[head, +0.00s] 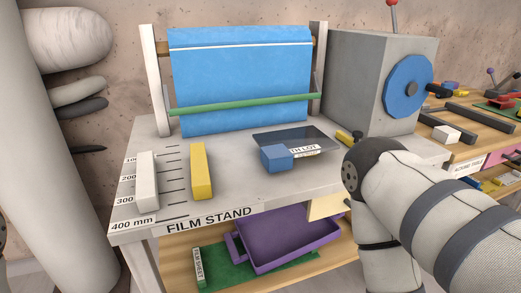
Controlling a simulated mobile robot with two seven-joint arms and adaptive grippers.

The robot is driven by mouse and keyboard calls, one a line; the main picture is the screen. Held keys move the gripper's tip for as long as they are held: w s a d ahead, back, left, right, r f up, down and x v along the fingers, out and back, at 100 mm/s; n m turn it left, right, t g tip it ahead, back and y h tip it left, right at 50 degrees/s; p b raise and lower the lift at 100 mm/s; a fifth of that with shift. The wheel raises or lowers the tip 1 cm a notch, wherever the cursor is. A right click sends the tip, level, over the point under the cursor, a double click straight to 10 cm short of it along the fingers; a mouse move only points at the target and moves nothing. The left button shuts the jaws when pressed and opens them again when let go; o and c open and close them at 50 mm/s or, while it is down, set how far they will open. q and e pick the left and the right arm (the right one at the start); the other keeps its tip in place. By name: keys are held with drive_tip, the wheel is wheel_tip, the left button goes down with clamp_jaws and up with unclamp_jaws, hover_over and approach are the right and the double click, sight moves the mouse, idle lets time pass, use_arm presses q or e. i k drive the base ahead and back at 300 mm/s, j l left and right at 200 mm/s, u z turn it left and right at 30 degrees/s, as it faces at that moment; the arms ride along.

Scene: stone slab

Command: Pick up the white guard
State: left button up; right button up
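A white bar (148,181), the likeliest match for the white guard, lies on the left part of the grey film stand (230,193) in the head view. It sits by the ruler marks, left of a yellow bar (201,171), with a gap between them. Nothing touches it from above. My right arm comes in from the right and bends down in front of the stand's right side. Its gripper is out of view. My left gripper is not in view either.
A blue film roll (240,80) with a green rod (245,104) stands behind. A blue block (277,158) and dark sheet (290,138) lie right of centre. A grey box with a blue disc (408,88) is at right. A purple tray (285,250) is below.

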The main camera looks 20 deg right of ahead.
sight(445, 135)
drive_tip(key=z, duration=1.8)
